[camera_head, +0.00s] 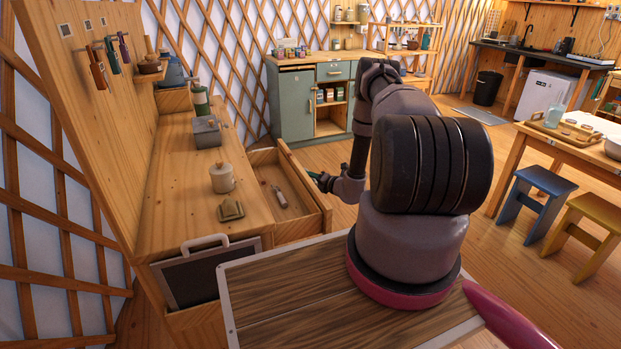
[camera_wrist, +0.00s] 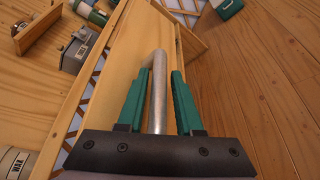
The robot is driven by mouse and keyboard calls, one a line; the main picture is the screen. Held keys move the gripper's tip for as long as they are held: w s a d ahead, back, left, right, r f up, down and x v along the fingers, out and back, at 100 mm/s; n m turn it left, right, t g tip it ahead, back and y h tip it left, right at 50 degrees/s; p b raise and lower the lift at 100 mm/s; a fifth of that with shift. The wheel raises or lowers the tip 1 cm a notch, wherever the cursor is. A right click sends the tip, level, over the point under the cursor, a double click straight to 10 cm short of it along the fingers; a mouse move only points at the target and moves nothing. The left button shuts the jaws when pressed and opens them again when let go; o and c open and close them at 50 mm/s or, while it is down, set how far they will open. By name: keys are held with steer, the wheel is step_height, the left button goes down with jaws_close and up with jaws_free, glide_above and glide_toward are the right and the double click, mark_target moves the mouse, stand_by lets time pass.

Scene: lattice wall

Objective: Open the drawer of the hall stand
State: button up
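The hall stand (camera_head: 172,205) is a pale wooden piece with a tall back panel at the left of the head view. Its drawer (camera_head: 318,222) stands well out from the body, showing its inside. A red-and-grey item (camera_head: 279,197) lies in it. In the wrist view, a grey metal bar handle (camera_wrist: 158,90) runs between the green fingers of my gripper (camera_wrist: 160,72). The fingers are apart, one on each side of the handle, with narrow gaps showing. In the head view my gripper (camera_head: 318,177) is at the drawer's front, partly hidden by my arm.
A lidded jar (camera_head: 222,178), a grey box (camera_head: 207,131) and a small brown object (camera_head: 230,210) sit on the stand's top. A framed board (camera_head: 207,274) leans at its near end. Stools (camera_head: 537,203) and a table stand right. Wooden floor is clear beyond the drawer.

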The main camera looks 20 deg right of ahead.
steer(key=v, duration=1)
steer(key=shift+s, duration=0.35)
steer(key=shift+d+r, duration=0.1)
steer(key=shift+d, duration=0.1)
